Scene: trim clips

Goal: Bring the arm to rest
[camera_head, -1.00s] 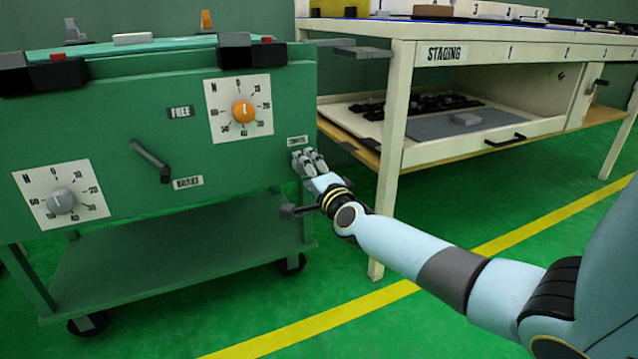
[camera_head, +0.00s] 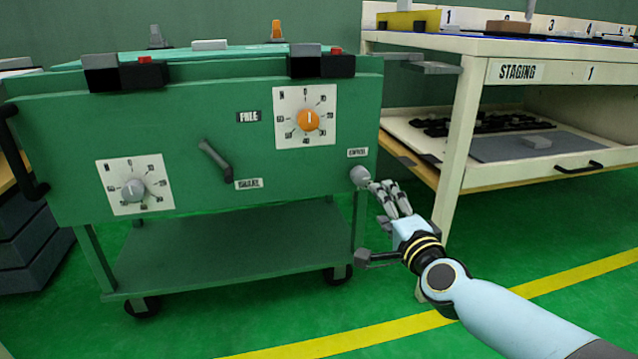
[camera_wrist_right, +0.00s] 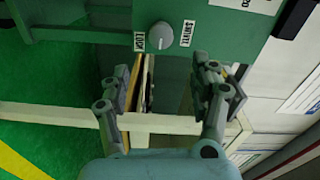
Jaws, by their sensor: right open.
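My right gripper (camera_head: 388,189) is open and empty, just below and right of a small grey knob (camera_head: 360,176) on the lower right of the green cart's front panel. In the right wrist view the knob (camera_wrist_right: 160,36) lies ahead of the spread fingers (camera_wrist_right: 167,76), with a gap between, beside labels reading LOCK and SWIVEL. My left gripper is not in view.
The green cart (camera_head: 70,130) has an orange dial (camera_head: 308,120), a grey dial (camera_head: 133,188), a lever (camera_head: 216,160) and a lower shelf (camera_head: 230,250). The cream staging table (camera_head: 462,130) stands close on the right. Open green floor lies in front.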

